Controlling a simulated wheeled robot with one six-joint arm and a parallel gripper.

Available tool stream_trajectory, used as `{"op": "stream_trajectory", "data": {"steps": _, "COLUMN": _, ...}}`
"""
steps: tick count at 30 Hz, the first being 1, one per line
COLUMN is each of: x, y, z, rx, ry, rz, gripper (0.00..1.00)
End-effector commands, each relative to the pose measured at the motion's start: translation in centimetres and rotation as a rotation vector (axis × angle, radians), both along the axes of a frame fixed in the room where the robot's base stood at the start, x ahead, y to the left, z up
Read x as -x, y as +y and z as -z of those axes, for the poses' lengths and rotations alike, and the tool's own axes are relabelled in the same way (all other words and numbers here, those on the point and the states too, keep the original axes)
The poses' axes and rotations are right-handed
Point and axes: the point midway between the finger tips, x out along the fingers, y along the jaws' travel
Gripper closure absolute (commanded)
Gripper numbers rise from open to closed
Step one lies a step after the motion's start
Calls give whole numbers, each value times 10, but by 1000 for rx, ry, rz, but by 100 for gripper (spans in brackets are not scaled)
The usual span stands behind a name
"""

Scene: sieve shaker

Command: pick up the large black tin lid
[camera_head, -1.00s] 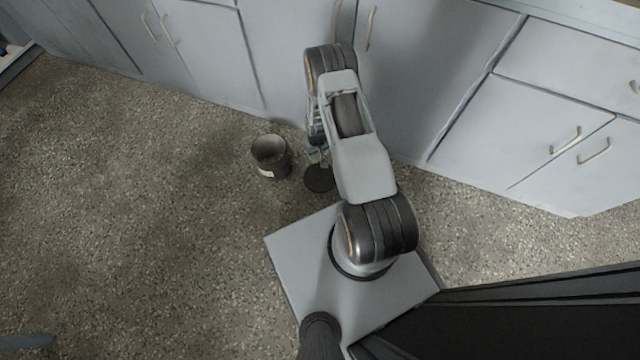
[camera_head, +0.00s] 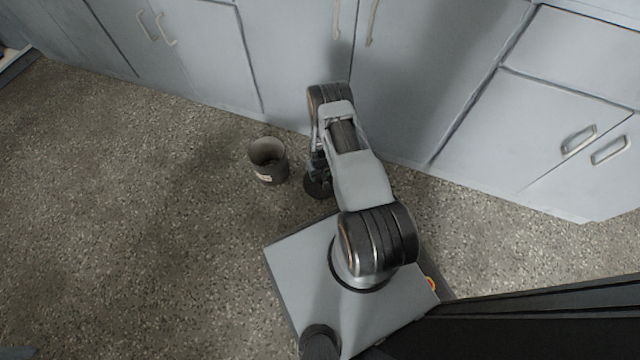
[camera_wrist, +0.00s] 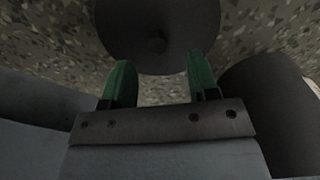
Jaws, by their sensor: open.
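The large black tin lid (camera_head: 317,188) is a dark round disc on the floor beside my base, partly hidden by my arm in the head view. In the wrist view the lid (camera_wrist: 158,18) fills the top middle, with a small round knob at its centre. My gripper (camera_wrist: 158,80) is open and empty; its two green fingers stand apart, with the tips just short of the knob in the picture. The gap in height between tips and lid is hard to tell. In the head view my gripper (camera_head: 318,172) is over the lid, mostly hidden by the wrist.
A dark open tin (camera_head: 269,163) with a pale label stands on the floor left of the lid. A large dark curved surface (camera_wrist: 268,105) is close to the right finger in the wrist view. Grey cabinets (camera_head: 440,70) run behind my arm. The speckled floor to the left is clear.

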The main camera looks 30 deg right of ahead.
Motion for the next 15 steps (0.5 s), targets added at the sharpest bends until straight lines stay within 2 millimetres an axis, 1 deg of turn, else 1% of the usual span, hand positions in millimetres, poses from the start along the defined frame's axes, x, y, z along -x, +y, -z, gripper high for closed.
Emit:
{"op": "stream_trajectory", "data": {"steps": 1, "x": 1, "y": -1, "z": 11, "rx": 0, "ry": 2, "rz": 1, "gripper": 46}}
{"op": "stream_trajectory", "data": {"steps": 3, "x": 1, "y": -2, "z": 21, "rx": 0, "ry": 2, "rz": 1, "gripper": 46}}
{"op": "stream_trajectory", "data": {"steps": 8, "x": 1, "y": -3, "z": 41, "rx": 0, "ry": 2, "rz": 0, "gripper": 46}}
{"op": "stream_trajectory", "data": {"steps": 10, "x": 0, "y": -3, "z": 45, "rx": 0, "ry": 1, "rz": 0, "gripper": 46}}
{"op": "stream_trajectory", "data": {"steps": 15, "x": 0, "y": -3, "z": 43, "rx": 0, "ry": 1, "rz": 0, "gripper": 46}}
